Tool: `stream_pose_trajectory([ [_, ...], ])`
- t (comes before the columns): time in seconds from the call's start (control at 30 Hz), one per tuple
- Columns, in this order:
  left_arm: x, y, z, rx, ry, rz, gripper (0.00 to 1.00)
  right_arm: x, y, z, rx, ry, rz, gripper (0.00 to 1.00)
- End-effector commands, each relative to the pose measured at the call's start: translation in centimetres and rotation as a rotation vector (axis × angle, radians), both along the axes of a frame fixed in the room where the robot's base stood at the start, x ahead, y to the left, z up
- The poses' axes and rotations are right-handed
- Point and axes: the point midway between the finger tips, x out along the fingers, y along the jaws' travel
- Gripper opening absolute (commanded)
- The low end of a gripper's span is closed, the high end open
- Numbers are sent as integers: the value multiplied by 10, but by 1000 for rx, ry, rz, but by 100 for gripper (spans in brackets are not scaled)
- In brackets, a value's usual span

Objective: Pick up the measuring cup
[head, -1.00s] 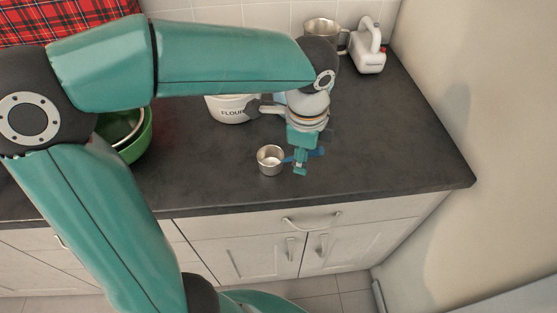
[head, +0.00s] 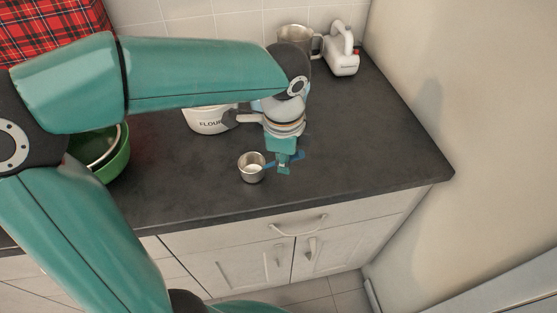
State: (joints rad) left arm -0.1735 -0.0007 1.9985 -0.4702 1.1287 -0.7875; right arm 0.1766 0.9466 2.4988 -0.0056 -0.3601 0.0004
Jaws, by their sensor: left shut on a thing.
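The measuring cup (head: 251,168) is a small round metal cup with a blue handle (head: 297,156) pointing right. It is upright on or just above the dark counter near its front edge; I cannot tell if it touches. My left gripper (head: 283,168) points down from above, just right of the cup's bowl. It is shut on the blue handle, and its fingers hide part of the handle. My right gripper is not in view.
A white flour container (head: 208,121) stands behind the cup, partly hidden by my left arm. A green bowl (head: 118,165) is at the left. A metal jug (head: 302,42) and a white mixer (head: 343,52) stand at the back right. The counter (head: 380,140) is clear at the right.

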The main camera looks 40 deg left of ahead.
Motion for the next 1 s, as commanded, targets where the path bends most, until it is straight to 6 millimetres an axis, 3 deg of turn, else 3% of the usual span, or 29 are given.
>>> stream_pose_trajectory([
  [0.27,1,-1,32,-2,-4,-1,0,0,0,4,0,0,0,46],
  [0.7,1,-1,148,-3,-6,-3,0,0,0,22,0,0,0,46],
  [1.0,1,-1,192,0,0,-2,0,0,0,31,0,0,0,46],
])
